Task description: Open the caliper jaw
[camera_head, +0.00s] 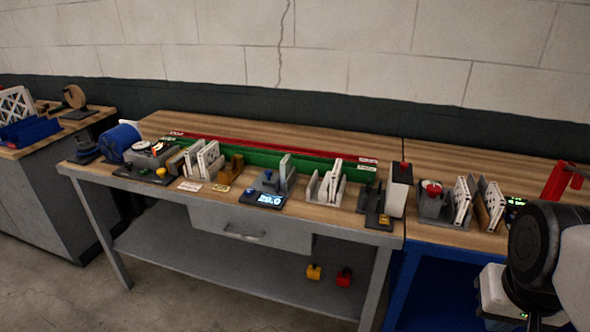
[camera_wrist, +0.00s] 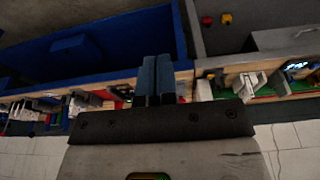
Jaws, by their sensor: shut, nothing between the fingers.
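A caliper-like fixture stands near the middle of the wooden bench in the head view. In the head view my arm is at the lower right, well away from the fixture, and my fingertips are not clear there.
White filters in grey holders (camera_head: 326,186) stand right of the fixture, and more filters (camera_head: 203,160) stand left. A green and red rail (camera_head: 255,155) runs behind. A drawer (camera_head: 245,232) is under the bench top. Yellow (camera_head: 314,271) and red (camera_head: 344,277) items lie on the lower shelf.

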